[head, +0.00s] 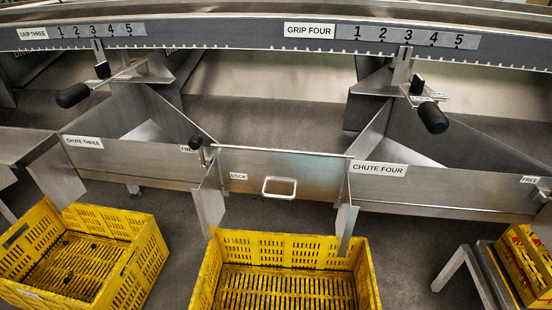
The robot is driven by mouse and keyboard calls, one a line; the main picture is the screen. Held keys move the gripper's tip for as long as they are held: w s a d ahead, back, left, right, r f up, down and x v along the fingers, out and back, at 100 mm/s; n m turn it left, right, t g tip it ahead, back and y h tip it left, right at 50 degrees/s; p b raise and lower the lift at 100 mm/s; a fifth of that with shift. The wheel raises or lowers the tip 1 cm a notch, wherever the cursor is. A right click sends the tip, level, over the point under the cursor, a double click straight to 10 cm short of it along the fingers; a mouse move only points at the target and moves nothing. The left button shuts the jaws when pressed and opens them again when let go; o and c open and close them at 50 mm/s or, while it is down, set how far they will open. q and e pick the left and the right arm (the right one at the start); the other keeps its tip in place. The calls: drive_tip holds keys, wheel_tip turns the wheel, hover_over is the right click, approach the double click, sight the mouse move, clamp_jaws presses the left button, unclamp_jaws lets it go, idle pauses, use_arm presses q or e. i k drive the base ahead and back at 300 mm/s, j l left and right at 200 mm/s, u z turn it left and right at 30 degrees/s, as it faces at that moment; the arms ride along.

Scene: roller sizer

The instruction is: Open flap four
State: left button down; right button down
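A metal flap panel (310,172) with a pale loop handle (279,187) stands upright between the chute three side and the chute four side. It carries a LOCK label (238,176) at its left end but no readable flap number. A black-knobbed lever (196,143) stands at its upper left, beside a partly hidden FREE label (187,149). The chute four label (379,169) is on the metal front just right of the panel. Another FREE label (529,180) is at the far right, by a dark knob cut off by the picture edge. Neither of my grippers is in view.
A yellow crate (290,242) stands below the panel, with another yellow crate (140,225) to its left. A small metal stand (452,268) and a third yellow crate (525,265) are at right. Black grips (433,117) (73,96) hang below numbered scales (408,36).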

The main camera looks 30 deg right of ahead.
sight(268, 175)
drive_tip(key=z, duration=1)
